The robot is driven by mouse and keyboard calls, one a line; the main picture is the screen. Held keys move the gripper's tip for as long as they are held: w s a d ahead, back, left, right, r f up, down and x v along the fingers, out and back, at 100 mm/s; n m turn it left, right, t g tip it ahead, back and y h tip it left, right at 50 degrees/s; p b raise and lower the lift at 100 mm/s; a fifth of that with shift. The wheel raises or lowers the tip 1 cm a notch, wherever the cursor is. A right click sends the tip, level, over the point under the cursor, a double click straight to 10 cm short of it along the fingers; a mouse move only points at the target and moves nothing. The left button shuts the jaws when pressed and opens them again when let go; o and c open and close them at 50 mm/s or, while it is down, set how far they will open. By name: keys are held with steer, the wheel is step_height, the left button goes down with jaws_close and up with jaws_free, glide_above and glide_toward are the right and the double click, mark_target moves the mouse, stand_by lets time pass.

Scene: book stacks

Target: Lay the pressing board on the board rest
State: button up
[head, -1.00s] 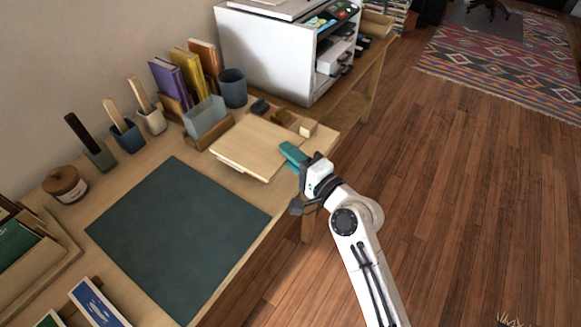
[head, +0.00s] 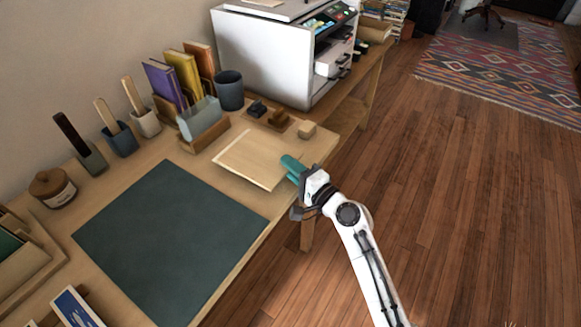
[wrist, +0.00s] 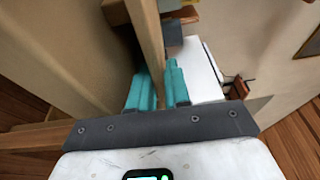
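The pressing board (head: 252,162) is a flat tan wooden board beyond the dark mat, near the front edge of the desk. It looks nearly level and low over the desk top. My gripper (head: 291,168) has its teal fingers at the board's right edge. In the wrist view the board (wrist: 147,35) runs edge-on between the two fingers (wrist: 160,90), which are closed on it. The board rest is mostly hidden under the board and blends with the desk. I cannot tell whether the board touches it.
The dark mat (head: 170,240) lies in front. A blue-grey piece in a wooden holder (head: 203,125), a dark cup (head: 230,90) and upright books (head: 183,75) stand behind. A small wooden block (head: 307,131) and dark stamps (head: 257,108) lie beyond. A white printer (head: 265,55) stands farther back.

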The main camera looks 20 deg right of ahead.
steer(key=shift+o, duration=0.5)
steer(key=b+v, duration=0.1)
steer(key=v, duration=1.1)
steer(key=s+a+f+n+g, duration=0.5)
steer(key=s+f+n+g, duration=0.35)
steer(key=s, duration=0.25)
steer(key=s+d+f+n+g+h, duration=0.1)
steer(key=s+d+n+g+h, duration=0.1)
steer(key=s, duration=0.6)
steer(key=s+d+f+n+g+h, duration=0.2)
steer(key=s+d+n+g+h, duration=0.1)
steer(key=s+d, duration=0.4)
steer(key=s+g+h, duration=0.1)
steer(key=s+g, duration=0.1)
steer(key=shift+s+d+f+g+h, duration=0.15)
steer(key=shift+s+f+g+h, duration=0.05)
steer(key=shift+g+h, duration=0.2)
